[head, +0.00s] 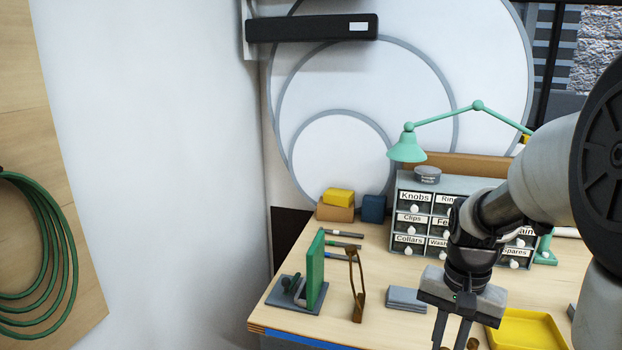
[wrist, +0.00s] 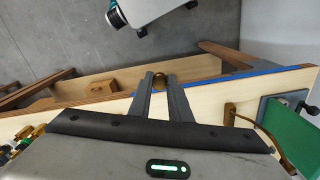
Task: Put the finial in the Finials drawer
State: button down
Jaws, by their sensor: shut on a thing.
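My gripper (head: 463,338) hangs over the front of the bench in the head view, its fingertips cut off by the bottom edge. The grey drawer cabinet (head: 393,205) stands behind the gripper at the back of the bench. Labels such as Knobs, Clips, Collars and Spares show. My arm covers part of its front, and I cannot read a Finials label. The visible drawers look shut.
A yellow tray (head: 528,333) lies right of my gripper. A green lamp (head: 407,147) reaches over the cabinet. A green upright panel (head: 315,270) and a brown bracket (head: 357,290) stand at the left of the bench. Grey pads (head: 407,299) lie in front of the cabinet.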

jog(key=w+a+r+n+p, duration=0.5)
jog(key=w+a+n, duration=0.2)
jog(key=w+a, duration=0.2)
jog(key=shift+a+p, duration=0.3)
jog(key=shift+a, duration=0.25)
